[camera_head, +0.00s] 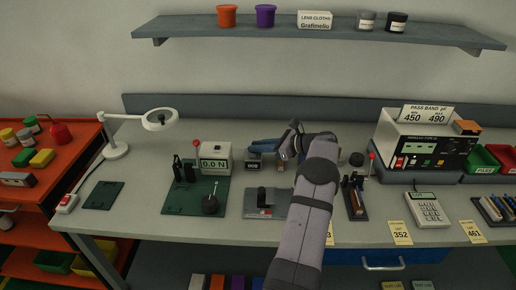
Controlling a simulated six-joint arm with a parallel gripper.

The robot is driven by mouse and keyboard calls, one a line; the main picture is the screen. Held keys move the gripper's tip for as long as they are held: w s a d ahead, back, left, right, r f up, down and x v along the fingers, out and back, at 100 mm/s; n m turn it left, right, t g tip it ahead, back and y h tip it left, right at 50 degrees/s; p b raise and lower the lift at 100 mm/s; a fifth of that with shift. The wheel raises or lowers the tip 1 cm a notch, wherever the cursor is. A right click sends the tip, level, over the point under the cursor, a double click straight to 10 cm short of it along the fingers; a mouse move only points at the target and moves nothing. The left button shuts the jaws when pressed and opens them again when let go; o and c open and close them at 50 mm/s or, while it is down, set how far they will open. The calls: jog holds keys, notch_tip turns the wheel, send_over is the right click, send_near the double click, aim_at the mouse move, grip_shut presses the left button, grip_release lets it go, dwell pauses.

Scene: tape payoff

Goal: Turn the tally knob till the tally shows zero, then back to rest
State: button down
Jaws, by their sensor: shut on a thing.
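The tally (254,163) is a small dark box with a pale number window, standing on the bench right of the force gauge. Its digits are too small to read for certain. My gripper (286,153) is at the right side of the tally, reached over by my arm from the front. Its jaws are shut on what appears to be the tally knob. The knob itself is hidden by the jaws and wrist, so its turn angle cannot be told.
A gauge reading 0.0 N (215,160) stands left on a green base. A grey fixture (258,207) lies in front of the tally. A shelf (300,33) hangs above.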

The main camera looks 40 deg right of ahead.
jog(key=shift+w+d+r+n+y+b, duration=0.1)
jog(key=shift+w+r+n+y+b, duration=0.1)
jog(key=shift+n+y+b, duration=0.3)
jog(key=shift+s, duration=0.1)
jog(key=c, duration=2)
grip_release()
jog(key=shift+f, duration=0.1)
jog(key=shift+m+h+p, duration=0.5)
jog(key=shift+p, duration=0.1)
jog(key=shift+a+m+h+p, duration=0.2)
jog(key=shift+m+h+p, duration=0.1)
jog(key=shift+m+h, duration=0.2)
